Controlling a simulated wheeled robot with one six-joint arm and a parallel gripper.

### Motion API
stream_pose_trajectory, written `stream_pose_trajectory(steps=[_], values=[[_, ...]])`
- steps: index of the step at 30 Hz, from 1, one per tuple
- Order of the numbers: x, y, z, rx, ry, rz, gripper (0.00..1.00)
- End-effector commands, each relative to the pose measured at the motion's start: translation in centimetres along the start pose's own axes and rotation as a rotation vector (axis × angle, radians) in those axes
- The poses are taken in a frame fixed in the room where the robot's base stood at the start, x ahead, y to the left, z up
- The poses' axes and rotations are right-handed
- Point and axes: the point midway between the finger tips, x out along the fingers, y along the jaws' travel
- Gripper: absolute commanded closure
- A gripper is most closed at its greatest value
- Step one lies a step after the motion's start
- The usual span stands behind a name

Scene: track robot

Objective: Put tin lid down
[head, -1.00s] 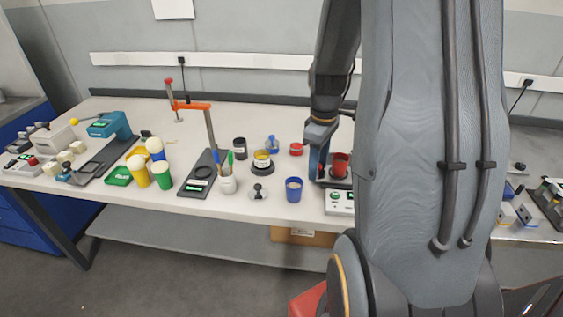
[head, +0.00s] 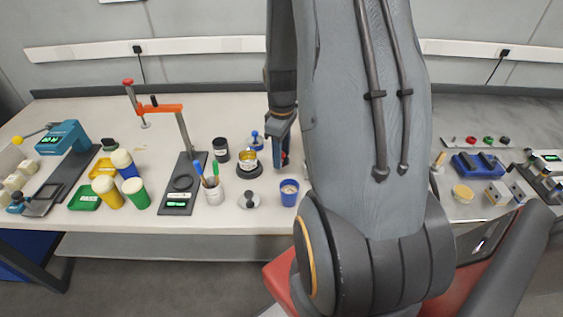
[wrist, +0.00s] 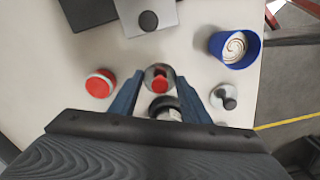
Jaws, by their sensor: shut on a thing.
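My gripper (wrist: 160,84) is shut on a small round thing, which I take for the tin lid (wrist: 160,80). It shows a red middle and a greyish rim between the fingertips, and a bit of red shows at my gripper (head: 283,153) in the head view. It is held over the white bench; its height is hard to judge. An open yellow-banded tin (head: 248,160) stands on a dark round base just left of my gripper. A dark and pale round shape (wrist: 165,107) between the fingers is partly hidden.
A blue cup (head: 289,192) and a grey disc with a black knob (head: 249,200) stand in front. A red-topped pot (wrist: 100,83) stands beside the fingers. A dark jar (head: 221,149) and pen pot (head: 214,193) are left. Bare bench shows between the red pot and the gripper.

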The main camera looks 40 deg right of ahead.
Motion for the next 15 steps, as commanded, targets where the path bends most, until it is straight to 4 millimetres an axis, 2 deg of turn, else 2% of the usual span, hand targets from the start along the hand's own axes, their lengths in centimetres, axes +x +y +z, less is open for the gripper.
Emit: stream_pose_trajectory(steps=[9, 15], values=[[3.5, -0.1, 0.1, 0.000, -0.002, -0.003, 0.79], [4.2, -0.1, 0.0, 0.000, 0.000, 0.000, 0.79]])
